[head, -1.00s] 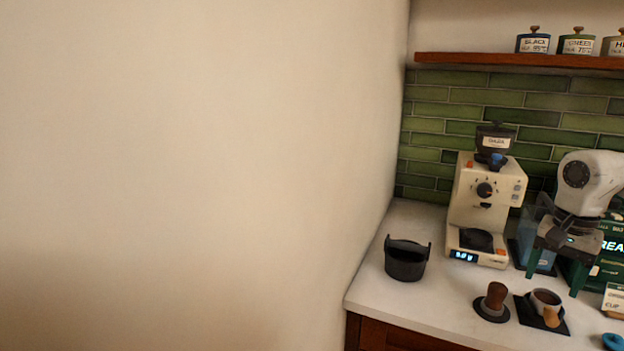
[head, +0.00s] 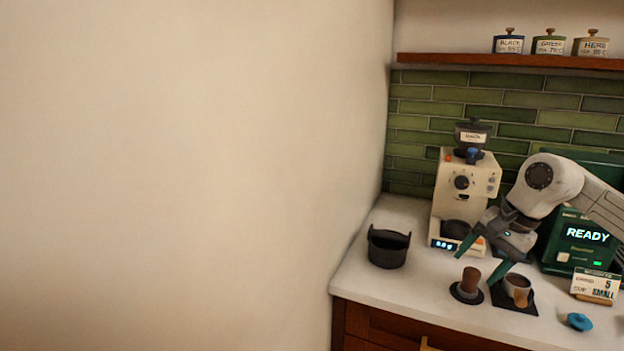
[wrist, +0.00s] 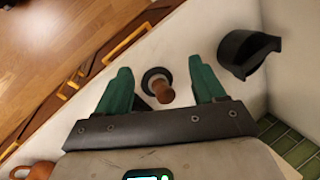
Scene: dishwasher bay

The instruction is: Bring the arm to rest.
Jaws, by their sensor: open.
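My gripper (head: 483,258) is at the right of the head view, above the counter and in front of the cream grinder (head: 453,190). Its green fingers are spread and tilt down to the left, with nothing held between them. In the wrist view my gripper (wrist: 160,65) also shows open, with bare counter and a tamper with a brown handle (wrist: 160,90) seen below the gap. The fingers look apart from the tamper. My arm reaches in from the right edge.
A black knock bin (head: 388,250) stands at the counter's left. The tamper (head: 470,280), a portafilter (head: 518,284), a blue lid (head: 579,321) and a small sign (head: 595,284) stand near the front. A plain wall (head: 180,170) fills the left.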

